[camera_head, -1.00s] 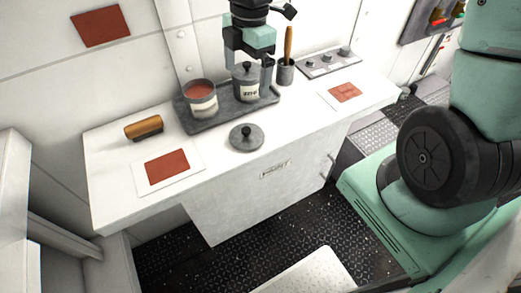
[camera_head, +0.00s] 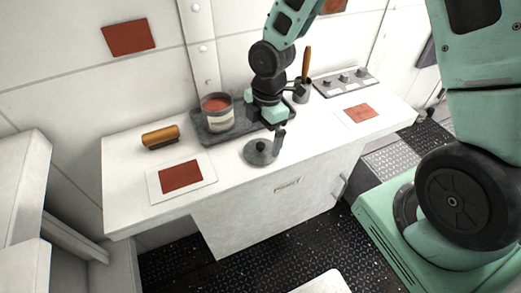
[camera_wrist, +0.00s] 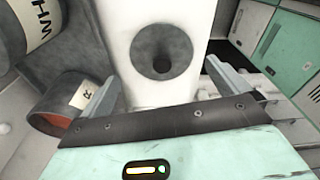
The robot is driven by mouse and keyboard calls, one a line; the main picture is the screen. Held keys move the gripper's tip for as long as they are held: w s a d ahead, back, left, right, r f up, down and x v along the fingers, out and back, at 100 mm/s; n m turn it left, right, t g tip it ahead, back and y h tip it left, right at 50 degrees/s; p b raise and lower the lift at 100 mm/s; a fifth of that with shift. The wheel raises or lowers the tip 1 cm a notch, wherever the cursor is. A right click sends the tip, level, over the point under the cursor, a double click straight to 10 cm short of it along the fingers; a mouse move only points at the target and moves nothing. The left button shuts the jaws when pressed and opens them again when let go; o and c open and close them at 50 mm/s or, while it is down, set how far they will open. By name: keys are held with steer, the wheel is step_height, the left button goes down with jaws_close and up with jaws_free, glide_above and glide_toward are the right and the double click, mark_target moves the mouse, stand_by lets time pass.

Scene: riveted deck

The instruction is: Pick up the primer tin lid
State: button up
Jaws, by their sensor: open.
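The primer tin lid, taken to be the loose round dark grey lid with a central knob (camera_head: 259,153), lies on the white counter in front of the tray. It also shows in the wrist view (camera_wrist: 150,68), centred beyond my fingers. My gripper (camera_head: 273,135) is open and empty, just above and beside the lid, with one finger showing at its right. In the wrist view my gripper (camera_wrist: 163,88) has its fingers to the left and right of the lid, apart from it. The open tin of red paint (camera_head: 216,113) stands on the tray.
The grey tray (camera_head: 199,128) is behind the lid. A brush in a cup (camera_head: 301,92) and a knob panel (camera_head: 345,82) stand to the right. A wooden-backed brush (camera_head: 160,137) and red swatches (camera_head: 181,176) lie on the counter. A labelled grey tin (camera_wrist: 38,30) is left in the wrist view.

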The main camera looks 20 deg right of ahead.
mark_target(261, 144)
steer(key=f, duration=0.4)
steer(key=shift+s+a+p, duration=0.2)
steer(key=shift+a+p, duration=0.05)
steer(key=shift+p, duration=0.05)
steer(key=c, duration=0.8)
